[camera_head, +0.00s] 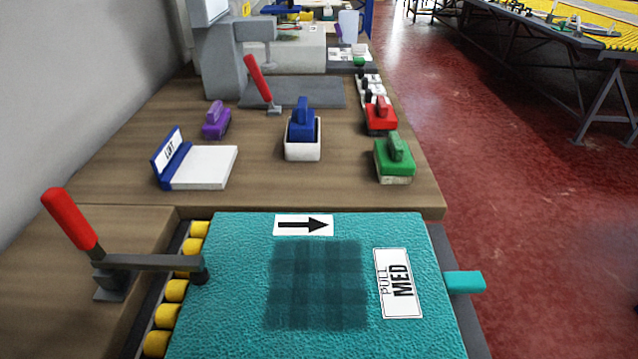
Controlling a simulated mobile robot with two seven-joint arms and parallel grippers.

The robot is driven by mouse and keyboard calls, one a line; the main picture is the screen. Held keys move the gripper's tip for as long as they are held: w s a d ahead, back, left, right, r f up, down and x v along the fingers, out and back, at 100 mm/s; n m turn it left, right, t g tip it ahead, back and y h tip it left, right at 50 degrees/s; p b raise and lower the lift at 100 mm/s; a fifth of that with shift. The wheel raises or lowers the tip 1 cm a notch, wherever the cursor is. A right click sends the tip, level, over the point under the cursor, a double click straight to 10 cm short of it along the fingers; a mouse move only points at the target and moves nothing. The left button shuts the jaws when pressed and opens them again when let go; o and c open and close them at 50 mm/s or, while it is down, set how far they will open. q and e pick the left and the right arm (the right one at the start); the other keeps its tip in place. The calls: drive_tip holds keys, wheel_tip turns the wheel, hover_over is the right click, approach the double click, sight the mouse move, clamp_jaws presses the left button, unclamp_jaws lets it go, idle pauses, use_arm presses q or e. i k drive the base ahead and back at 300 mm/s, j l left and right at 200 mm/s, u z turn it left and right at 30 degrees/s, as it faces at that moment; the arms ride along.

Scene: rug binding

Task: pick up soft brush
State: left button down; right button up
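Several brush-like tools stand on the wooden bench, and I cannot tell which is the soft brush. A purple one (216,122) sits at the left. A blue one (302,124) sits in a white holder (303,151) at the middle. A red one (380,117) and a green one (394,160), each with a raised handle, stand near the right edge, the green one nearer to me. Neither of my grippers is in view.
A teal rug (230,300) with a darker patch, an arrow label and a "PULL MED" label (398,283) lies in front. A red-handled clamp (72,220) reaches over its left edge, beside yellow rollers (167,315). A white pad with upright sign (205,167) and a grey machine (222,60) stand behind.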

sight(395, 162)
drive_tip(key=i+l+u, duration=0.25)
drive_tip(key=l+u, duration=0.2)
drive_tip(key=i+l+u, duration=0.2)
drive_tip(key=l+u, duration=0.3)
drive_tip(key=i+l+u, duration=0.1)
drive_tip(key=l+u, duration=0.35)
drive_tip(key=l, duration=0.15)
drive_tip(key=l+u, duration=0.45)
drive_tip(key=k+l+u, duration=0.15)
drive_tip(key=l+u, duration=0.35)
drive_tip(key=l, duration=0.2)
